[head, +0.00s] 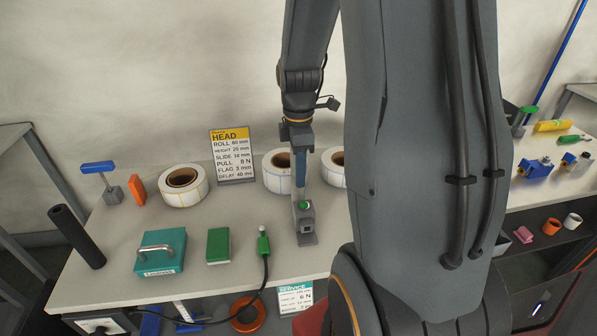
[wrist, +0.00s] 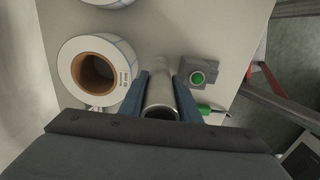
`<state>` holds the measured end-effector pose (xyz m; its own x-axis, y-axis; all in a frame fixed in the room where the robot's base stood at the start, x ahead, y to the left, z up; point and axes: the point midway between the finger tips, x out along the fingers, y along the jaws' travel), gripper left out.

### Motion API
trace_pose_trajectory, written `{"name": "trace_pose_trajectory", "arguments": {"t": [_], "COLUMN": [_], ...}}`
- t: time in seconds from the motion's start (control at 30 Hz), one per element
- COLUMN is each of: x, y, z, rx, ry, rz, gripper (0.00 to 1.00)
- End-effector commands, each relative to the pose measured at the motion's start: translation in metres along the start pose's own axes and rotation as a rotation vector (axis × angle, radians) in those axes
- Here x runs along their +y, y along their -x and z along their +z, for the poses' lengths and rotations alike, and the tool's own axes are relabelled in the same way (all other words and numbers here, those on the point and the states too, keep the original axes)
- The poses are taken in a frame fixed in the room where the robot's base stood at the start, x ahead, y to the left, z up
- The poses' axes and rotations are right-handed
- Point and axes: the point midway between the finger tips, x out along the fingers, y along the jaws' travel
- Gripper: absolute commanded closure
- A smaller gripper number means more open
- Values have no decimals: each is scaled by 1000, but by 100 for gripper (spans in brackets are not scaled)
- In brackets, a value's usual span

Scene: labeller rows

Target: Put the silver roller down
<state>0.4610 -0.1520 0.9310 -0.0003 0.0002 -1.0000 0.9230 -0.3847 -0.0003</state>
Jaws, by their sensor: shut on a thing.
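The silver roller (wrist: 161,92) is between the two blue fingers of my gripper (wrist: 161,84) in the wrist view. The fingers are shut on it, and its open round end faces the camera. In the head view my gripper (head: 301,172) points down over the workbench (head: 120,222), between two white label rolls, behind a grey block with a green button (head: 304,205). The roller is hard to make out there. In the wrist view the button block (wrist: 198,76) is just right of the roller. I cannot tell whether the roller touches the bench.
A label roll (wrist: 98,72) is close left of my gripper in the wrist view. The bench also holds a sign (head: 233,155), a teal box (head: 161,251), a green block (head: 218,246), a green-handled tool (head: 263,244) and a black cylinder (head: 77,236). My arm hides the bench's right part.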

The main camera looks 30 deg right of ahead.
Motion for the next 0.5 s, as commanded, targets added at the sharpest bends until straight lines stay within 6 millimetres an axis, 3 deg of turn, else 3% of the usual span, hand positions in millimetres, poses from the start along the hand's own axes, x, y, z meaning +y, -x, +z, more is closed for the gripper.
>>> {"name": "trace_pose_trajectory", "arguments": {"t": [0.5], "x": [0], "y": [-11], "z": [1], "rx": [0], "ry": [-2], "rz": [0], "gripper": [97]}}
